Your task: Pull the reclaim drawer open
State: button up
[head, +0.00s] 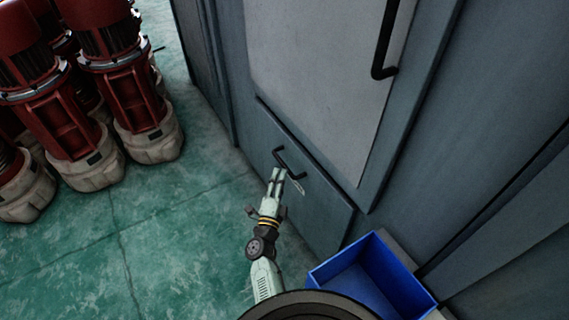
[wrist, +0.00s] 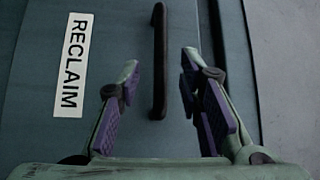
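The reclaim drawer (head: 318,209) is a low blue-grey front in the cabinet and looks shut, flush with the face around it. Its black bar handle (head: 291,165) is near its top left. In the wrist view the handle (wrist: 158,62) stands upright, with a white RECLAIM label (wrist: 72,65) to its left. My gripper (head: 277,172) is right at the handle. In the wrist view my gripper (wrist: 160,80) is open, with one purple-padded finger on each side of the handle and gaps to both. I cannot tell how deep the handle sits between the fingertips.
A blue open bin (head: 350,285) stands by the cabinet at lower right, close to my arm. A pale cabinet panel with a long black handle (head: 385,40) is above the drawer. Red machines (head: 125,80) on pale bases stand at upper left. The green floor (head: 165,235) between is clear.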

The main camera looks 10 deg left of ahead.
aim_at(284, 164)
jog(key=w, duration=0.5)
jog(key=shift+w+r, duration=0.4)
jog(key=shift+c, duration=0.4)
grip_shut()
